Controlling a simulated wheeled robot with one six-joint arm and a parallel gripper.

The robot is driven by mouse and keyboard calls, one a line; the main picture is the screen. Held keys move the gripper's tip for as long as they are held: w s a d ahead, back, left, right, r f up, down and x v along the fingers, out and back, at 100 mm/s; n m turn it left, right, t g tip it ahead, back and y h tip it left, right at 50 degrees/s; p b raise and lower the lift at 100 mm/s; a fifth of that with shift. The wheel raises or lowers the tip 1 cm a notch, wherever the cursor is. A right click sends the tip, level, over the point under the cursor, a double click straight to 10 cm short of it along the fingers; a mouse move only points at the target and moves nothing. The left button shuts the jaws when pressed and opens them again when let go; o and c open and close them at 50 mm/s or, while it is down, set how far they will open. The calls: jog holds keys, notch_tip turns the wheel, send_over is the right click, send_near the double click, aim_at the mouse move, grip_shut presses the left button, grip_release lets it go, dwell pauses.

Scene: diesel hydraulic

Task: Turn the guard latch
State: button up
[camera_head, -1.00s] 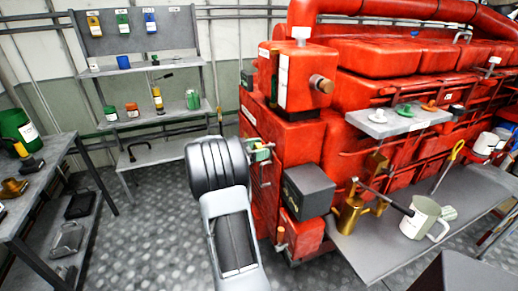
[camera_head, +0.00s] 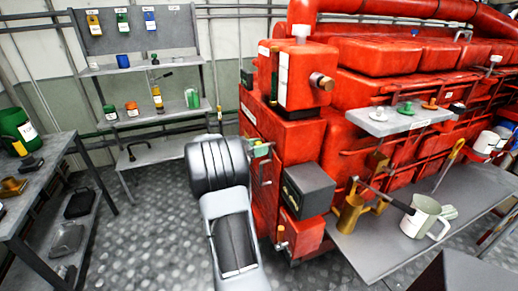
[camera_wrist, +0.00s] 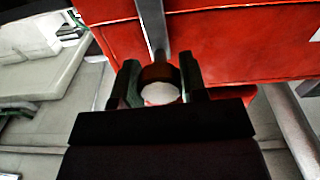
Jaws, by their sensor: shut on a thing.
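In the wrist view, my gripper (camera_wrist: 161,84) has its two dark jaws on either side of a dark brown, round knob (camera_wrist: 160,74) with a pale end face. The jaws are shut on it. A grey metal bar (camera_wrist: 152,25) runs up from the knob in front of a red panel. I take the knob and bar to be the guard latch; no label on it can be read.
A dark grey box (camera_head: 308,190) juts from the engine, right of my arm. A grey bench (camera_head: 375,250) holds a brass can (camera_head: 350,212) and a pale jug (camera_head: 420,222). Shelves (camera_head: 150,118) stand behind left, a table (camera_head: 60,160) at left. Floor between is clear.

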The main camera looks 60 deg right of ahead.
jog(key=n+b, duration=0.3)
jog(key=n, duration=0.1)
jog(key=shift+f, duration=0.15)
jog(key=n, duration=0.2)
jog(key=n+b, duration=0.1)
jog(key=n, duration=0.1)
jog(key=shift+r+n, duration=0.2)
jog(key=shift+n, duration=0.1)
jog(key=n, duration=0.4)
jog(key=shift+r+p, duration=0.1)
jog(key=shift+p, duration=0.25)
jog(key=shift+n+p, duration=0.9)
jog(key=shift+n, duration=1.5)
jog(key=o, duration=0.9)
jog(key=shift+a, duration=0.15)
